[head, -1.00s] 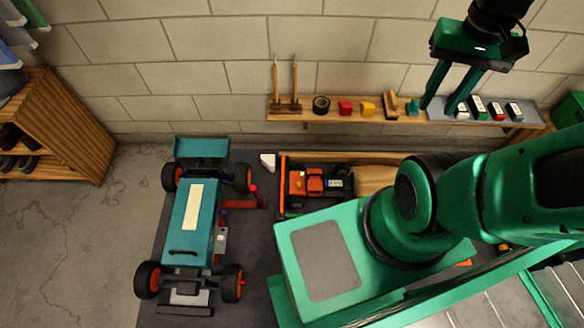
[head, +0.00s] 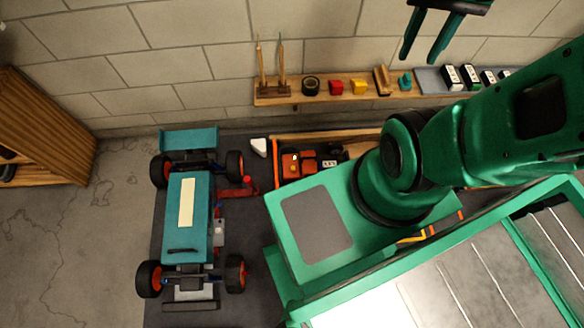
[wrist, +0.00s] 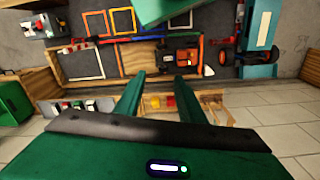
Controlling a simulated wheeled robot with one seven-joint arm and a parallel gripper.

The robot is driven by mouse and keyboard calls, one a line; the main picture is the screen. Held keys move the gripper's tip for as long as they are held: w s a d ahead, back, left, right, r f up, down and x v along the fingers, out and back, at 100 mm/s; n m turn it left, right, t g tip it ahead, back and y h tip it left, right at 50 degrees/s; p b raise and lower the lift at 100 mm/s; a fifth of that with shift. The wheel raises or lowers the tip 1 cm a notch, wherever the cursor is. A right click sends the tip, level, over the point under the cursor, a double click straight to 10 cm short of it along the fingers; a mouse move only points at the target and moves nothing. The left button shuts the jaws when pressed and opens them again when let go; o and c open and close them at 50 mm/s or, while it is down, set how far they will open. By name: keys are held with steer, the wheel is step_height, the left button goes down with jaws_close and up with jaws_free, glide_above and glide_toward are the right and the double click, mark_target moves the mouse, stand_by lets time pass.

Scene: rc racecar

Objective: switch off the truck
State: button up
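A teal car with orange-hubbed black wheels (head: 187,238) stands on a dark mat at the left. It has a pale strip on top, and a small grey-white part with a red spot (head: 219,232) on its right side. It also shows at the upper right of the wrist view (wrist: 264,22). A smaller orange vehicle (head: 291,166) sits in a wooden tray, partly hidden by my arm; the wrist view shows it too (wrist: 180,62). I cannot tell which is the truck. My gripper (head: 424,50) is open and empty, high before the wall, away from both; its fingers show in the wrist view (wrist: 160,78).
A wooden wall shelf (head: 345,95) holds tools, small coloured blocks and several black-and-white items. A red piece (head: 238,192) lies right of the teal car, and a white block (head: 259,147) is near the tray. A wooden rack (head: 40,130) stands left; the floor beside it is clear.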

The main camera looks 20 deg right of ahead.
steer(key=w+d+f+n+h, duration=0.1)
steer(key=w+f, duration=0.4)
steer(key=w, duration=0.4)
steer(key=w+f, duration=0.6)
steer(key=w, duration=0.4)
steer(key=w+a+f, duration=0.2)
steer(key=w+f, duration=0.2)
steer(key=f, duration=0.3)
steer(key=w+a+f+n, duration=0.1)
steer(key=w+a+f, duration=0.1)
steer(key=w+f, duration=0.35)
steer(key=w+a+f, duration=0.1)
steer(key=w+f, duration=0.1)
steer(key=f, duration=0.7)
steer(key=y, duration=0.1)
glide_toward(293, 168)
steer(key=shift+n, duration=0.3)
step_height(293, 168, down, 9)
steer(key=shift+r, duration=0.1)
